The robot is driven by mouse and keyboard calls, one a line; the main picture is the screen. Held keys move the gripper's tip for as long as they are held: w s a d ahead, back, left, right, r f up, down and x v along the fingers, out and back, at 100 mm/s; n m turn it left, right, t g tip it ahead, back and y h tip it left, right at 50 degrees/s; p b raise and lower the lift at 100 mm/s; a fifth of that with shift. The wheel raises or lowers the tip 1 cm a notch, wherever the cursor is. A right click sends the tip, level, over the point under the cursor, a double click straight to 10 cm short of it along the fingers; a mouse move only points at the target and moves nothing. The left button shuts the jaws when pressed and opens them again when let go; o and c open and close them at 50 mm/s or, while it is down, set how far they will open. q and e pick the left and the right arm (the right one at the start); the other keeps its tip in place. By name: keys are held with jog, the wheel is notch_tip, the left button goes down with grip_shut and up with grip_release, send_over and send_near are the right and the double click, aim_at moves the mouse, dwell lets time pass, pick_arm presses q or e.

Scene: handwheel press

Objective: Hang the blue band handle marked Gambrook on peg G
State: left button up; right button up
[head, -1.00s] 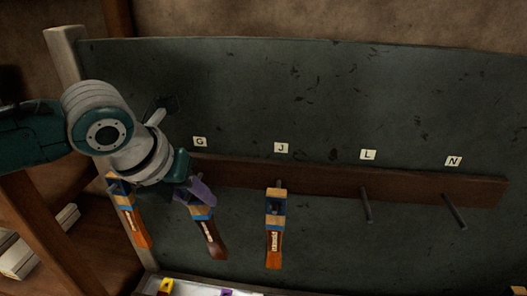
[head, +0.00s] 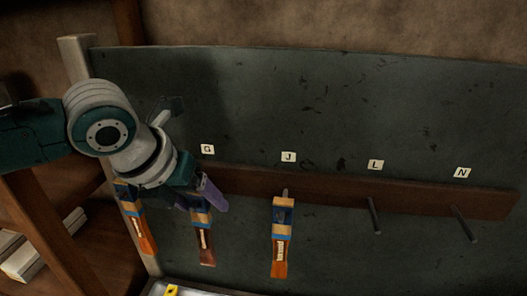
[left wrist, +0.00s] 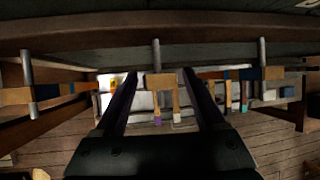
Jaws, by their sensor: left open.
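A handle (head: 204,235) with a blue band and a dark red-brown grip hangs below label G (head: 208,149). Its pale name mark is too small to read. Its top is partly hidden by my left gripper (head: 205,195). In the left wrist view the gripper (left wrist: 160,100) is open, its two fingers on either side of the handle's tan top (left wrist: 160,82). Peg G (left wrist: 157,53) runs to that top, and the handle appears to be on it; the exact fit is hidden. My right gripper is not in view.
Similar handles hang at the far left (head: 137,215) and on peg J (head: 282,240). Pegs L (head: 374,215) and N (head: 464,224) are bare. A pale tray (head: 185,289) with a yellow item lies below the board. The board (head: 330,95) stands close behind.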

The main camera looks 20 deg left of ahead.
pick_arm(q)
jog(key=v, duration=0.9)
jog(key=s+d+f+n+h, duration=0.1)
jog(key=s+d+f+n, duration=0.4)
jog(key=s+d+n, duration=0.65)
jog(key=s+a+f+n+g+y, duration=0.15)
jog(key=s+a+n, duration=0.3)
jog(key=n, duration=1.35)
notch_tip(320, 180, up, 18)
jog(key=s+n+p, duration=0.1)
jog(key=p, duration=1.6)
jog(key=shift+s+g+p, duration=0.3)
jog(key=shift+g+p, duration=0.05)
jog(key=shift+a+f, duration=0.1)
